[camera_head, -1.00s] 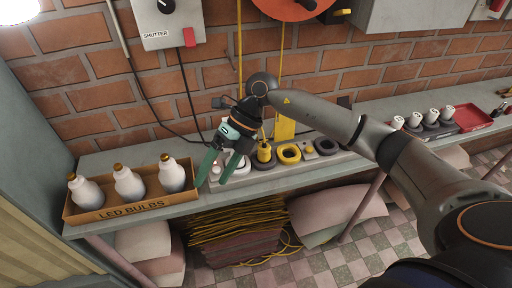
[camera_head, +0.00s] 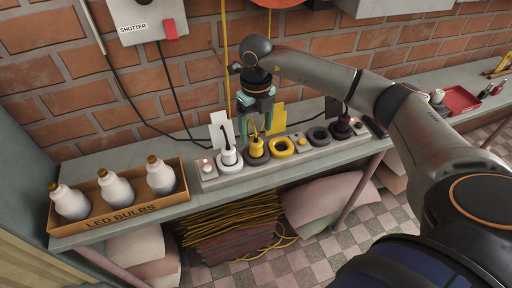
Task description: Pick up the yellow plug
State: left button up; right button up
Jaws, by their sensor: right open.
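The yellow plug (camera_head: 257,147) stands upright in a dark round socket (camera_head: 257,160) on the grey socket strip (camera_head: 232,178). My right gripper (camera_head: 256,132) points down at the plug from above. Its green fingers are open, with the plug's top and cord between or just below them; I cannot tell whether they touch it. A white plug (camera_head: 228,157) stands in the socket to the left, and a dark plug (camera_head: 342,127) in one at the right end. My left gripper is not in view.
An empty yellow ring socket (camera_head: 281,147) and a dark one (camera_head: 318,136) lie to the right. A box of LED bulbs (camera_head: 118,208) stands at the bench's left. White and yellow tags hang behind the strip. A red tray (camera_head: 460,100) is at the far right.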

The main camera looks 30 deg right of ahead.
aim_at(256, 141)
notch_tip(256, 141, down, 6)
jog(key=shift+f, duration=0.1)
grip_shut()
dwell(0.8)
